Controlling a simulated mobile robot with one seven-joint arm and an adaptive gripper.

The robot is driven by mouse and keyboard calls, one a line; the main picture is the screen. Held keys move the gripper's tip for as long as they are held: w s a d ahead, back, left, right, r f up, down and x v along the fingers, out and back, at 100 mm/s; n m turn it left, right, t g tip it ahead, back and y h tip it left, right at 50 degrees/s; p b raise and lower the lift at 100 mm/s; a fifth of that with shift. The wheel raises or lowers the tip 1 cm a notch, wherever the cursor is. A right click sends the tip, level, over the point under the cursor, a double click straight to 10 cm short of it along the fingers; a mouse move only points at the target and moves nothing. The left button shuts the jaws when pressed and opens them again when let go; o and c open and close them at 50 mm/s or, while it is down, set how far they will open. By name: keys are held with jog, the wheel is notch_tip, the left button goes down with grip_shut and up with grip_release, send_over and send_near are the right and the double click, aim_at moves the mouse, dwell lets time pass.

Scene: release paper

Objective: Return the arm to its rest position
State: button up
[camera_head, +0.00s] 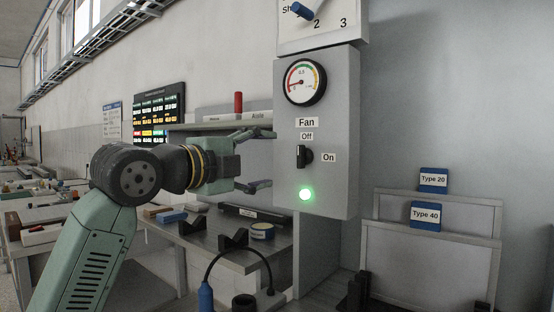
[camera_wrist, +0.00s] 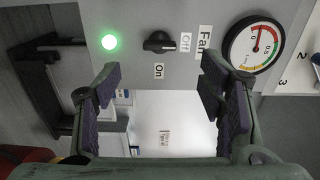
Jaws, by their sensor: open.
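My gripper (camera_head: 262,160) is open and empty, reaching right from my arm at mid-height in the head view. Its fingers end just left of a grey control box (camera_head: 340,130). In the wrist view the two fingers of my gripper (camera_wrist: 162,85) are spread wide, with nothing between them. A black Fan knob (camera_head: 304,156) on the box lies beyond the fingertips; it also shows in the wrist view (camera_wrist: 159,42). The fingers look apart from the knob. The green lamp (camera_head: 306,194) below the knob is lit.
A round gauge (camera_head: 304,82) sits above the knob. A workbench (camera_head: 225,250) with a blue block, black holders and a tin is below my gripper. Panels labelled Type 20 (camera_head: 433,180) and Type 40 (camera_head: 425,215) stand at right. A shelf (camera_head: 215,125) with a red cylinder is behind.

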jog(key=shift+s+a, duration=0.35)
jog(key=shift+s, duration=0.2)
